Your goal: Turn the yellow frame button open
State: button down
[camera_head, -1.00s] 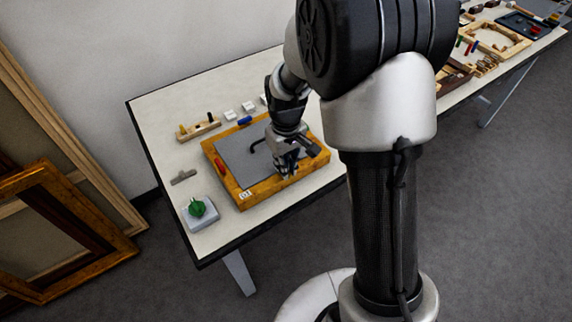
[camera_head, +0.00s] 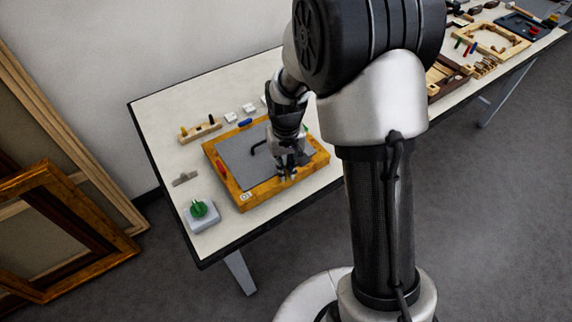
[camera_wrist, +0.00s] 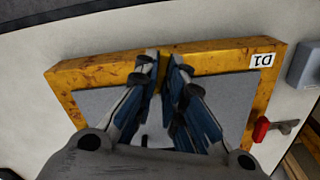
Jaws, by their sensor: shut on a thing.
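The golden frame (camera_head: 237,197) lies flat on the table with a grey panel (camera_head: 238,152) inside it. It also fills the wrist view (camera_wrist: 95,72), with a "D1" label at one corner. My gripper (camera_head: 287,177) points down at the frame's near side. In the wrist view its fingertips (camera_wrist: 164,62) are close together over that side's inner edge. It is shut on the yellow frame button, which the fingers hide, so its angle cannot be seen. A red button (camera_wrist: 261,129) sits on the frame's left side, also in the head view (camera_head: 221,168).
A green knob (camera_head: 199,209) on a grey block (camera_head: 202,220) stands left of the frame. A blue piece (camera_head: 245,122), white blocks (camera_head: 231,117) and a wooden rack (camera_head: 200,129) lie behind it. A metal piece (camera_head: 185,179) lies to the left. Framed pictures (camera_head: 60,230) lean at far left.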

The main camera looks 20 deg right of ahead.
jog(key=m+p, duration=0.2)
jog(key=m, duration=0.5)
jog(key=shift+r, duration=0.1)
jog(key=m+p, duration=0.1)
jog(key=m, duration=0.5)
jog(key=shift+m, duration=0.3)
dwell(0.3)
jog(key=c, duration=1.7)
grip_release()
notch_tip(320, 180, up, 12)
jog(key=shift+f, duration=0.1)
